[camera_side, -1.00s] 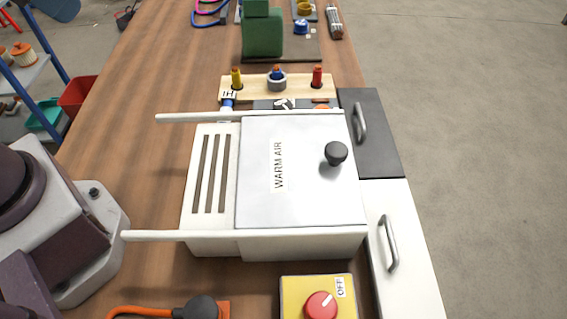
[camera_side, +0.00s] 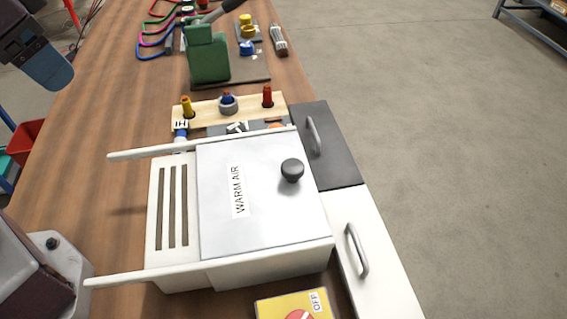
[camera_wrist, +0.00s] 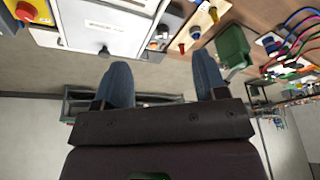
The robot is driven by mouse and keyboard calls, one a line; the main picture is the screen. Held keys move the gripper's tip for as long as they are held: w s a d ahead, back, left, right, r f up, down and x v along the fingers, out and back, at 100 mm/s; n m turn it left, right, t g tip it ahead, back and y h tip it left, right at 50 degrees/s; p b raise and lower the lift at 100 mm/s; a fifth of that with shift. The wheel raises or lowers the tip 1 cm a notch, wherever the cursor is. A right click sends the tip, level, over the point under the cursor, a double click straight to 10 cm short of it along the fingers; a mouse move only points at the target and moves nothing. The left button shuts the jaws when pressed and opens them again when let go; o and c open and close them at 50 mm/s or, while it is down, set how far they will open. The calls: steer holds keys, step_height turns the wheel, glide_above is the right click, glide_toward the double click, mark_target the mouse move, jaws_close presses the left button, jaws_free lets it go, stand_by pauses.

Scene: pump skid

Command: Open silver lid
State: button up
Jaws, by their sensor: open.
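The silver lid (camera_side: 265,215) lies flat and shut on a white box labelled "WARM AIR" on the bench. A black round knob (camera_side: 292,170) stands on the lid near its right side. The lid (camera_wrist: 100,28) also shows at the top of the wrist view, with its knob (camera_wrist: 104,50) near its lower edge. My gripper (camera_wrist: 163,82) is open and empty, its two blue fingers spread wide. In the side view part of my gripper (camera_side: 48,66) shows at the upper left, well apart from the lid.
Two white rails (camera_side: 150,276) stick out left of the box. A dark drawer (camera_side: 330,160) and a white drawer (camera_side: 375,280) with handles lie along its right. A yellow switch box (camera_side: 285,305) stands in front. A pegged wooden block (camera_side: 205,108) and a green machine (camera_side: 207,58) stand behind.

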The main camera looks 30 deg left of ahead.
steer(key=w+d+f+m+g, duration=0.2)
steer(key=w+d+m, duration=0.3)
steer(key=w+d, duration=0.3)
steer(key=m+g, duration=0.1)
steer(key=m, duration=1.5)
glide_toward(293, 166)
steer(key=shift+n, duration=0.3)
step_height(293, 166, down, 9)
steer(key=shift+w+d+f, duration=0.15)
steer(key=shift+f, duration=0.05)
